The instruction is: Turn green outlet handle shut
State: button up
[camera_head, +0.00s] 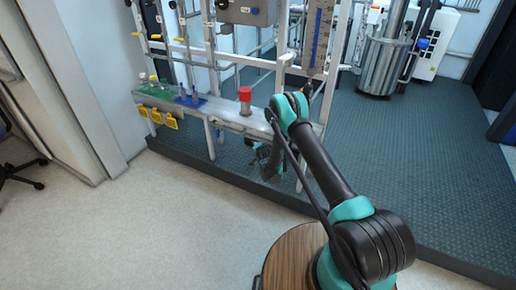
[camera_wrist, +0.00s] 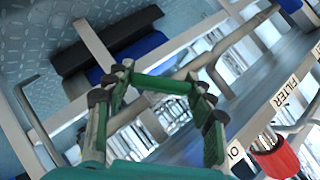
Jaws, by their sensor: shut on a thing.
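My gripper (camera_wrist: 160,84) fills the middle of the wrist view, its two jointed fingers reaching up from the teal wrist. A green bar, which looks like the green outlet handle (camera_wrist: 163,84), spans between the fingertips. The jaws appear closed on it; its colour is close to that of the finger parts, so the exact contact is hard to see. In the head view, my gripper (camera_head: 266,160) is low at the front of the metal frame, below the bench ledge. The handle cannot be made out there, and its pivot is hidden.
A red knob (camera_wrist: 275,157) beside a FILTER label is at lower right in the wrist view; a red cap (camera_head: 245,94) stands on the ledge in the head view. Frame pipes surround my gripper. Yellow handles (camera_head: 164,119) hang at left. The pale floor in front is open.

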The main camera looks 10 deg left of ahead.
jog(key=shift+m+y, duration=0.3)
jog(key=o, duration=1.2)
